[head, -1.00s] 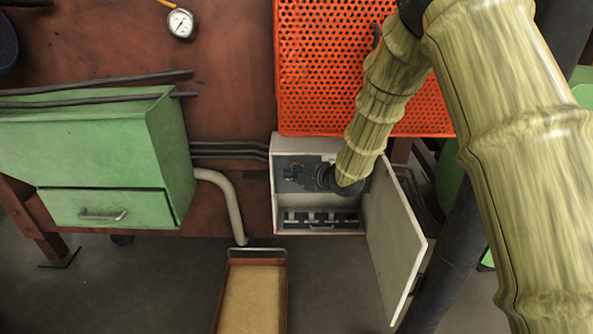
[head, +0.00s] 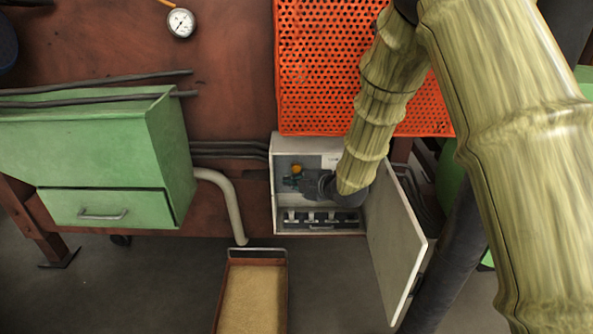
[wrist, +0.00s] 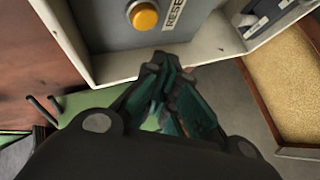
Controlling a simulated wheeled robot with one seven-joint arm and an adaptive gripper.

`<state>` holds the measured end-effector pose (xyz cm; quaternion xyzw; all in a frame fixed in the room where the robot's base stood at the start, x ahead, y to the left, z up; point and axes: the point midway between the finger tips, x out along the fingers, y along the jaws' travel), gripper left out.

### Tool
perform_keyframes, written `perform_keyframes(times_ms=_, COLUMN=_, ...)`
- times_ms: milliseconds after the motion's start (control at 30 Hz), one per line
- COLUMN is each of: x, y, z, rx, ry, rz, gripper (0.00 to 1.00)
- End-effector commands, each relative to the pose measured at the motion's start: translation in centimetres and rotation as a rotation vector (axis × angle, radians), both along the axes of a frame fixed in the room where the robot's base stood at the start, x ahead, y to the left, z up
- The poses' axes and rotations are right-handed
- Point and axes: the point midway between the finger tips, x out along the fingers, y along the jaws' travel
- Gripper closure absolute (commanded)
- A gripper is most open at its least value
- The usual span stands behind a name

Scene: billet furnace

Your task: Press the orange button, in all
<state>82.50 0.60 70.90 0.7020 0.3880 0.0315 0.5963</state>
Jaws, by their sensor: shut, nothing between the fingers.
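The orange button (head: 297,169) sits on the grey panel inside the open white box, in its upper left part. It also shows in the wrist view (wrist: 145,16), round, beside a label that begins "RESE". My gripper (wrist: 160,62) is shut and empty. In the wrist view its tips are just below the button, apart from it. In the head view my gripper (head: 293,182) is small and partly hidden by my wrist, just below the button.
The white box (head: 288,222) has a row of switches (head: 318,216) along its bottom. Its door (head: 393,245) hangs open to the right. An orange perforated guard (head: 320,70) is above, a green cabinet (head: 95,145) at left, a tray (head: 255,290) below.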

Motion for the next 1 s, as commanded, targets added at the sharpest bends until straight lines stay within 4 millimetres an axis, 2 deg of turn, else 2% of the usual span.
perform_keyframes(times_ms=200, x=-1.7, y=0.0, z=0.0, rx=0.000, ry=0.001, rz=0.001, gripper=1.00)
perform_keyframes(times_ms=367, x=-2.3, y=0.0, z=0.0, rx=0.000, ry=0.000, rz=0.000, gripper=1.00)
perform_keyframes(times_ms=1000, x=-2.4, y=0.0, z=0.0, rx=0.000, ry=0.000, rz=0.000, gripper=1.00)
